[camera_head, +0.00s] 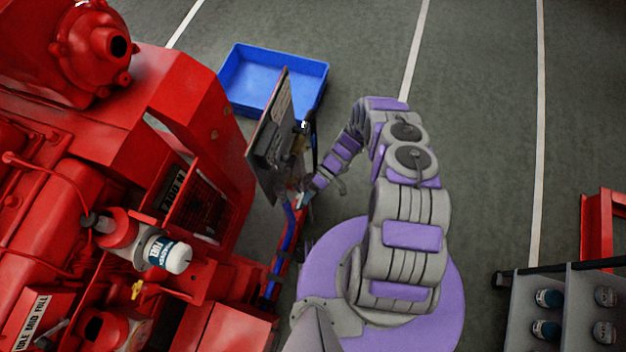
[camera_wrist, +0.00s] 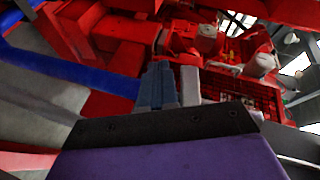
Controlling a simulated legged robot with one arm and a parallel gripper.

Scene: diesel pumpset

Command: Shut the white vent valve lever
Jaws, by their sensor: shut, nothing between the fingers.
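I cannot make out the white vent valve lever for certain in either view. My gripper (camera_head: 308,190) is at the end of my purple and grey arm, beside the lower edge of a tilted panel (camera_head: 262,165) on the right side of the red pumpset (camera_head: 150,90). In the wrist view my gripper (camera_wrist: 173,75) shows its two fingers close together, shut and empty, pointing at red machine parts. Small fittings behind the panel are partly hidden and too small to tell apart.
A white fuel filter (camera_head: 170,255) and a yellow valve handle (camera_head: 137,290) are on the pumpset. A blue hose (camera_head: 290,228) runs below my gripper. A blue tray (camera_head: 250,75) lies on the floor. A grey rack with bottles (camera_head: 570,310) stands at lower right.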

